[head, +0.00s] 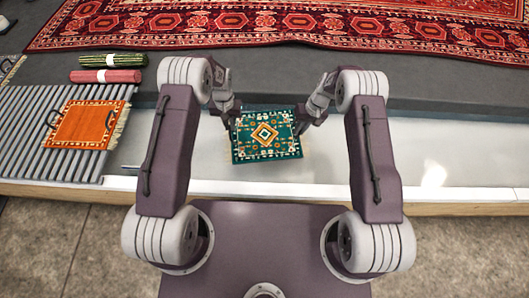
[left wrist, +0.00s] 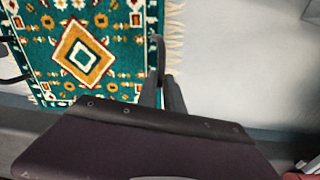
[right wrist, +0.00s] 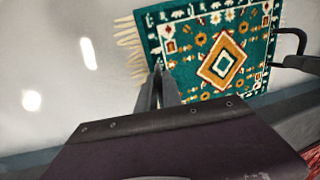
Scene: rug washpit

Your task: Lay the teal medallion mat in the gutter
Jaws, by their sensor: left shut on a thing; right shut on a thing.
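The teal medallion mat (head: 265,153) has a cream and orange diamond in its middle and pale fringes on its two short ends. It is spread nearly flat over the light, wet-looking gutter strip (head: 380,165); I cannot tell whether it touches the floor. My left gripper (head: 231,127) is shut on the mat's left end, and my right gripper (head: 299,127) is shut on its right end. The left wrist view shows the mat (left wrist: 40,50) beside the left fingers (left wrist: 160,85). The right wrist view shows the mat (right wrist: 200,50) beside the right fingers (right wrist: 158,88).
A slatted grey rack (head: 40,165) at the left holds an orange mat (head: 87,124). A rolled green mat (head: 112,60) and a rolled red mat (head: 106,76) lie behind it. A large red rug (head: 300,22) spans the back. A white edge (head: 460,196) runs along the front.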

